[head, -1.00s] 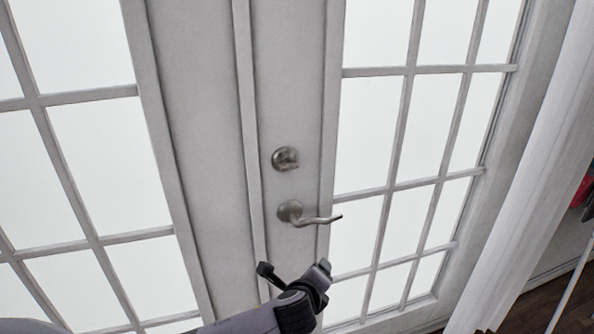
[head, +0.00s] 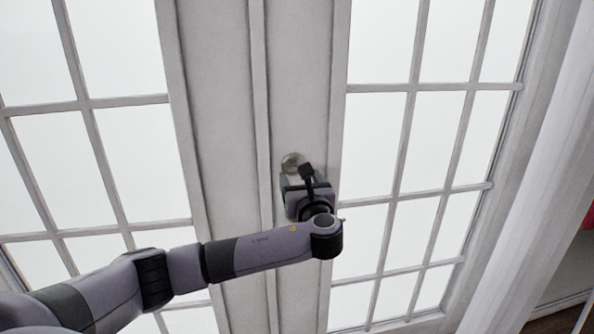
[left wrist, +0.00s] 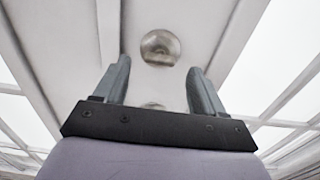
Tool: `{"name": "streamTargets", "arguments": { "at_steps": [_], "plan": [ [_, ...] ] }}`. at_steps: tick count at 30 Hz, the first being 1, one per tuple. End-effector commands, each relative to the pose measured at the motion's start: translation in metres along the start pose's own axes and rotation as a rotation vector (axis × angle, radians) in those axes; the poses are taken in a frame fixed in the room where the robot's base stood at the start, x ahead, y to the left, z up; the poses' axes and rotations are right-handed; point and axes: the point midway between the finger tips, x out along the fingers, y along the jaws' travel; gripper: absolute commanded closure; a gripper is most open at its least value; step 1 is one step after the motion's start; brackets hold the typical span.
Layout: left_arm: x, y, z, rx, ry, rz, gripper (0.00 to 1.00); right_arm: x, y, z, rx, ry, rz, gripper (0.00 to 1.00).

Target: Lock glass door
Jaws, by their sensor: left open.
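The glass door (head: 302,85) is shut, with a pale frame and white panes. Its round metal deadbolt lock (head: 293,161) shows just above my left gripper (head: 300,182) in the head view. In the left wrist view the lock (left wrist: 160,47) lies ahead of and between the two fingertips of my left gripper (left wrist: 160,70). The fingers are apart and nothing is between them. Part of a second metal piece (left wrist: 153,105) shows lower down between the fingers. The lever handle is mostly hidden behind my gripper in the head view. My right gripper is not in view.
A second door leaf (head: 110,150) with panes stands to the left. A white curtain (head: 535,190) hangs at the right, with dark floor (head: 555,318) at the lower right. The space before the door looks clear.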

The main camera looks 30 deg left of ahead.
Motion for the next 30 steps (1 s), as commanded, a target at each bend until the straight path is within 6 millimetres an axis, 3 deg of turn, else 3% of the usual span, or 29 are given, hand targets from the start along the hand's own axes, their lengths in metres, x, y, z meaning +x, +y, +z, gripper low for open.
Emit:
{"name": "streamTargets", "arguments": {
  "at_steps": [6, 12, 24, 29, 30],
  "plan": [
    [0.032, 0.001, 0.001, -0.001, 0.000, 0.002, 0.30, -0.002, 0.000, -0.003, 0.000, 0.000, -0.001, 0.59],
    [0.049, 0.000, 0.000, -0.002, 0.002, -0.001, 0.30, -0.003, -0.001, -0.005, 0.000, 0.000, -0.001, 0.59],
    [0.055, 0.000, -0.001, -0.003, 0.003, -0.002, 0.30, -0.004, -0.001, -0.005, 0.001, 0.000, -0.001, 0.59],
    [0.055, 0.000, -0.001, -0.003, 0.003, -0.002, 0.82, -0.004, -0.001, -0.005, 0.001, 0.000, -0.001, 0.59],
    [0.055, 0.000, -0.001, -0.003, 0.003, -0.002, 0.86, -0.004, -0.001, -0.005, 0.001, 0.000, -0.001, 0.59]
  ]
}}
